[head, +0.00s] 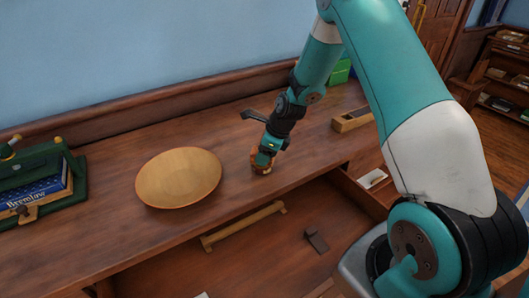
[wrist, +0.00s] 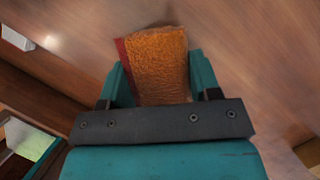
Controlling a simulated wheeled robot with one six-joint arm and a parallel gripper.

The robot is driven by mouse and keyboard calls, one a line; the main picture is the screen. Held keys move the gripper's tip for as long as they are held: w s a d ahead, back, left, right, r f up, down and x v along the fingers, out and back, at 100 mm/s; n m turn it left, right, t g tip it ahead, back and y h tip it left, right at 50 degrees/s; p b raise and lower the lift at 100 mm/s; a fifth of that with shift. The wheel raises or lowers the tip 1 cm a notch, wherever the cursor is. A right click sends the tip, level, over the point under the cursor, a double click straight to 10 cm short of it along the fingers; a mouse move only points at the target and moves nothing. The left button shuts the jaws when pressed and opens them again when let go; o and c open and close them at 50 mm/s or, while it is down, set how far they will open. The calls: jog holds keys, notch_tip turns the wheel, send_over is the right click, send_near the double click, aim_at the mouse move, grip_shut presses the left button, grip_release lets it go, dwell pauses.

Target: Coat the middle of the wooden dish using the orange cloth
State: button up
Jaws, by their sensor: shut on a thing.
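The wooden dish (head: 179,178) is round, shallow and light brown. It lies on the wooden top left of my gripper. My gripper (head: 262,163) is low over the wooden top, a short way right of the dish and apart from it. In the wrist view my gripper (wrist: 157,85) is shut on the orange cloth (wrist: 157,58), which has a dark red edge on its left side and shows between the two teal fingers. In the head view the cloth is small and mostly hidden by the gripper.
A green holder (head: 40,170) with a blue book stands at the far left. A wooden box-like tool (head: 352,120) and a green object (head: 340,72) are to the right. Open drawers (head: 270,250) stick out in front. The wooden top between dish and gripper is clear.

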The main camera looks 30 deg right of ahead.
aim_at(257, 150)
jog(key=shift+f, duration=0.55)
dwell(1.8)
notch_tip(257, 150, up, 7)
jog(key=p, duration=0.6)
jog(key=shift+r, duration=0.1)
dwell(0.7)
jog(key=shift+s+a+f+n, duration=0.2)
jog(key=shift+s+f+n, duration=0.15)
jog(key=shift+n, duration=0.35)
jog(key=s+n+g, duration=0.1)
jog(key=n, duration=0.2)
jog(key=s+a+f+n+g+y, duration=0.1)
jog(key=n, duration=0.2)
jog(key=s+a+f+n+g, duration=0.1)
jog(key=s+n+g, duration=0.1)
jog(key=n, duration=0.1)
jog(key=shift+a+f, duration=0.2)
jog(key=s+a+f+n+g+h, duration=0.1)
jog(key=s+n+g+h, duration=0.2)
jog(key=s+n, duration=0.4)
jog(key=n+h, duration=0.1)
jog(key=n, duration=0.8)
jog(key=shift+s+a+f+n+g, duration=0.2)
jog(key=shift+a+f+n+g, duration=0.1)
jog(key=shift+a+g, duration=0.1)
